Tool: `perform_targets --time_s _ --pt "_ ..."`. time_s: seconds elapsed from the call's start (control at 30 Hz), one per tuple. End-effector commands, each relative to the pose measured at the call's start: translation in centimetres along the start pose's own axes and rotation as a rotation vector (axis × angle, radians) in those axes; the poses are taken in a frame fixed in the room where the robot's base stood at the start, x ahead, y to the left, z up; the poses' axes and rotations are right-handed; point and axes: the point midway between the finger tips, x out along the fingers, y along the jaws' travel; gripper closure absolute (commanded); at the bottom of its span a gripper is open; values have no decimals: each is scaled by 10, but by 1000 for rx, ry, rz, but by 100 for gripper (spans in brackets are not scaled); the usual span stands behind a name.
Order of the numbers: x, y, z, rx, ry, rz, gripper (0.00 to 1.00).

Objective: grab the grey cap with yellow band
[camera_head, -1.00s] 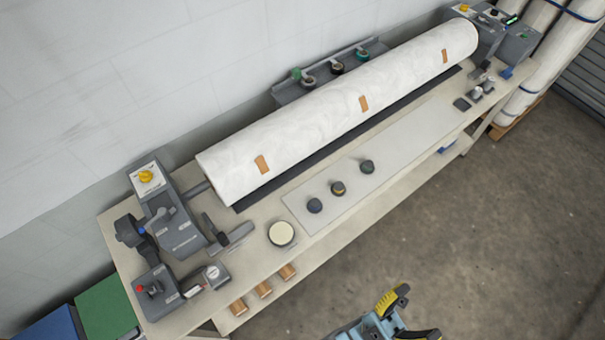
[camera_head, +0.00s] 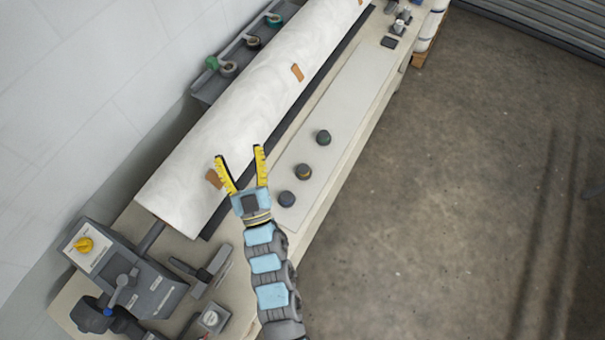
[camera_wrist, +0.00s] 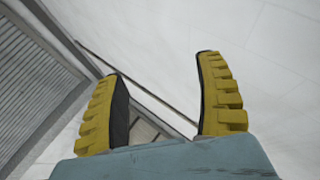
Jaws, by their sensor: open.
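Three small dark caps stand in a row on a pale strip (camera_head: 345,85) on the bench. The middle one, the grey cap with a yellowish band (camera_head: 304,172), lies between a dark bluish cap (camera_head: 287,199) and a dark greenish cap (camera_head: 323,137). My gripper (camera_head: 239,153) is open and empty, with its yellow fingers spread. It appears in front of the white roll, to the left of the caps in the head view. The wrist view shows both fingers apart (camera_wrist: 160,70) and nothing between them; no cap is visible there.
The long white roll (camera_head: 225,135) lies along the bench beside the strip. A grey machine end (camera_head: 125,275) with a yellow knob stands at lower left. A rail with spools (camera_head: 240,55) is behind the roll. Open concrete floor (camera_head: 450,200) lies to the right.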

Motion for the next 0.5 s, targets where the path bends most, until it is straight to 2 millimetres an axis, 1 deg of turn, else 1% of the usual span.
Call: perform_targets --time_s 0.03,0.2,0.37,0.5 --pt "0 -6 15 0 -47 -1 29" --pt "-1 -11 57 -6 -232 27 29" --pt "-11 -6 92 -11 -398 90 29" --pt "-27 5 116 -8 -536 170 29"
